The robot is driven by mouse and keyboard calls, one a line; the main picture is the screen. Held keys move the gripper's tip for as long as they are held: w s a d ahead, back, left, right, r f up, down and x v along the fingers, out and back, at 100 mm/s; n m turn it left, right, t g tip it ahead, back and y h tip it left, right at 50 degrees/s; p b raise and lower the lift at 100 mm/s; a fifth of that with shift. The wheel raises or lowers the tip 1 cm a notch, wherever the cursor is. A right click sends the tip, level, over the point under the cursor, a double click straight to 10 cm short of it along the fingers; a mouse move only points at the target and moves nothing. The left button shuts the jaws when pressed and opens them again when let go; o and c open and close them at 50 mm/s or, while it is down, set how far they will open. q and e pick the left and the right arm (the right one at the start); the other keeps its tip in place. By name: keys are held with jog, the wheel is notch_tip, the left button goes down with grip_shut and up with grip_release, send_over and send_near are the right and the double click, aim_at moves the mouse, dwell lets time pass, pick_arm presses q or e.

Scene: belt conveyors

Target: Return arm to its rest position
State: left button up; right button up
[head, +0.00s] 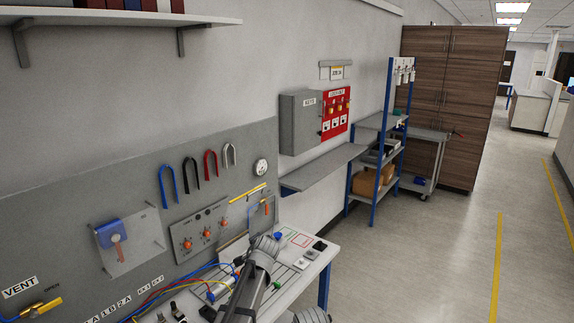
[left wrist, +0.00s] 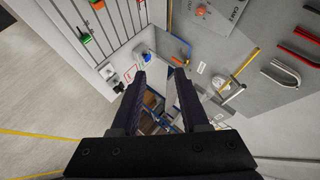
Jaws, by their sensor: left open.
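My left gripper (left wrist: 160,75) shows in the left wrist view. Its two dark fingers stand apart with nothing held between them. Beyond the fingers I see the edge of the white workbench and the grey wall panel. In the head view one of my grey arm links (head: 255,278) reaches in from the bottom, over the white workbench (head: 316,266). I cannot make out a gripper at its end there. My right gripper is in neither view.
A grey panel (head: 215,155) with coloured hooks, orange knobs and a gauge (head: 261,167) stands behind the bench. Small parts and hoses lie on the bench. A grey wall shelf (head: 325,166) and blue rack (head: 379,150) are beyond. The floor (head: 440,260) at right is clear.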

pick_arm(q)
jog(key=s+d+f+n+g+b, duration=0.2)
jog(key=s+f, duration=0.5)
jog(key=s, duration=0.6)
jog(key=s+d+f+n+g+h+b, duration=0.1)
jog(key=s+f+g+b, duration=0.3)
jog(key=s, duration=1)
jog(key=s+d+f+n+g+b, duration=0.2)
jog(key=s+d+f+g+b, duration=0.1)
jog(key=s+f, duration=0.7)
jog(key=s+g+b, duration=0.1)
jog(key=s+g, duration=0.1)
jog(key=s, duration=0.2)
jog(key=shift+s+f+n+h, duration=0.15)
jog(key=shift+s+n+h, duration=0.1)
jog(key=shift+n+h, duration=0.05)
